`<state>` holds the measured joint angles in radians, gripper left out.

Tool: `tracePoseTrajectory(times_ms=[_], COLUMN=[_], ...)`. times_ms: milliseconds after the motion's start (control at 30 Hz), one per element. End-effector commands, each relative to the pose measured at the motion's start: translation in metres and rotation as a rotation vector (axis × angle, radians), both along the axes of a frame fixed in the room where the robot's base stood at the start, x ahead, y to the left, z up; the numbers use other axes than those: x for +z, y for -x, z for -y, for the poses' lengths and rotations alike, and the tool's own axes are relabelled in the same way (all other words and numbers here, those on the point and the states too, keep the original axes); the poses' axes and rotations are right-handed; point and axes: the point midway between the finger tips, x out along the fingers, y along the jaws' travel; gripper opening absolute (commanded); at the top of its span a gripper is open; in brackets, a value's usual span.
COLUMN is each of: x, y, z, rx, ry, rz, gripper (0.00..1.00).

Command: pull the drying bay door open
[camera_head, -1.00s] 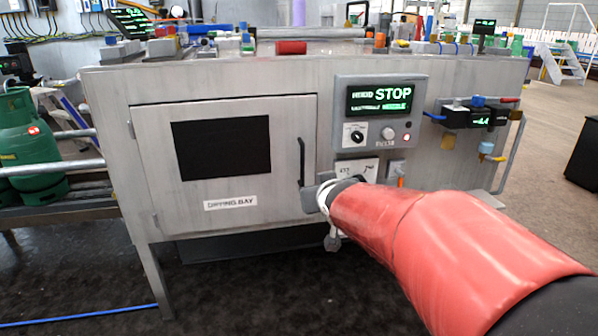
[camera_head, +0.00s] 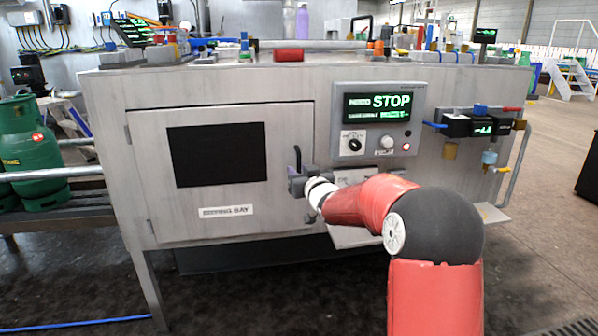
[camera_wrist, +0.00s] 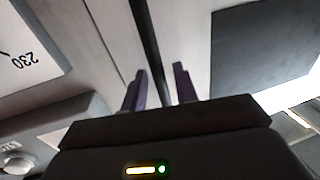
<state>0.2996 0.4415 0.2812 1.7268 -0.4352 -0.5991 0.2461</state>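The bay door (camera_head: 220,215) is a grey panel with a dark window, shut in the front of the cabinet. Its label (camera_head: 226,211) ends in "BAY"; the first word is blurred. A dark vertical handle (camera_head: 297,155) is at the door's right edge, its lower part hidden by my gripper (camera_head: 296,176). In the wrist view, the purple fingers of my gripper (camera_wrist: 158,78) stand apart, and the dark handle bar (camera_wrist: 150,40) runs down between them. A gap shows beside the bar, so the fingers are not closed on it. The dark window (camera_wrist: 262,45) is at the right.
A control panel (camera_head: 378,95) reading "STOP" is right of the door, with a dial panel (camera_head: 352,175) below, partly hidden by my arm. Valves and small displays (camera_head: 470,127) are at the cabinet's right. Green gas cylinders (camera_head: 30,150) stand at the left. The floor before the door is clear.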

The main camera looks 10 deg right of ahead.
Motion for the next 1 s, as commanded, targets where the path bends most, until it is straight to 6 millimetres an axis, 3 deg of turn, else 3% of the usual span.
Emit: tracePoseTrajectory(times_ms=[367,600,1000], x=[-0.0003,-0.0002,-0.0004], y=[-0.0085,-0.0083,-0.0075], z=[-0.0014,-0.0014,-0.0009], rx=[-0.001,-0.001,0.0], ry=[0.0,0.0,0.0], rz=[-0.001,-0.001,-0.001], gripper=[0.29,0.0,0.0])
